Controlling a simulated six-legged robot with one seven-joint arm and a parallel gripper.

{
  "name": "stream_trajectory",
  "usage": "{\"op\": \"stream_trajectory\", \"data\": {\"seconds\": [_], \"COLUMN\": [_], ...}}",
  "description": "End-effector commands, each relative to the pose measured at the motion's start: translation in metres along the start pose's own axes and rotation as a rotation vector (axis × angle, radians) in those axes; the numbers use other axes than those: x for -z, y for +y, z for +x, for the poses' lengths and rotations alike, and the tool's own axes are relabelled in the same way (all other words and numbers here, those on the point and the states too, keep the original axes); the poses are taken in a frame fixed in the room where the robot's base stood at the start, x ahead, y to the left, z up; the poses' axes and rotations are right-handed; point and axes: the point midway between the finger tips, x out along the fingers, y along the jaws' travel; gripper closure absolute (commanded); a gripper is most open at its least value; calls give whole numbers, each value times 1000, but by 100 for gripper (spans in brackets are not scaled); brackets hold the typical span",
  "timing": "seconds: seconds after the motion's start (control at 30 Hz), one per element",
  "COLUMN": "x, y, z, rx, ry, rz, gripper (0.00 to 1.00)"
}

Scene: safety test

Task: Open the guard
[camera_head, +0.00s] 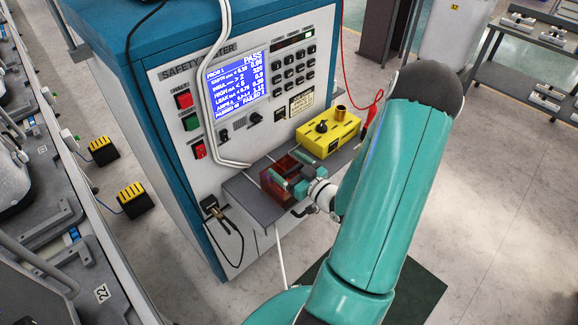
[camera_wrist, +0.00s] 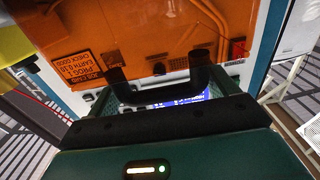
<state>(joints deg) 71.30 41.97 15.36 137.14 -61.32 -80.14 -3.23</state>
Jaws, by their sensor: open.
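The guard is a see-through orange cover on the tester's grey shelf, seen in the head view (camera_head: 271,193) partly behind my gripper. My gripper (camera_head: 293,180) is at the guard's front in the head view. In the wrist view my gripper (camera_wrist: 163,103) is open, with its teal fingers near the two ends of the handle. Whether the fingers touch the handle I cannot tell.
The grey shelf (camera_head: 245,196) juts from the blue and white safety tester (camera_head: 175,60), whose lit screen (camera_head: 237,84) shows text. A red lead (camera_head: 352,93) hangs nearby. Open floor lies at right.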

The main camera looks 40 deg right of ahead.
Motion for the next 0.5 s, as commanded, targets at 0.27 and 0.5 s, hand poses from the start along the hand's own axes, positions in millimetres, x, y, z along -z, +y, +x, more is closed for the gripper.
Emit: {"op": "stream_trajectory", "data": {"seconds": [0.27,0.5], "x": [0,0], "y": [0,1], "z": [-1,4], "rx": [-1,-2], "ry": [0,1], "rz": [0,-2], "gripper": [44,64]}}
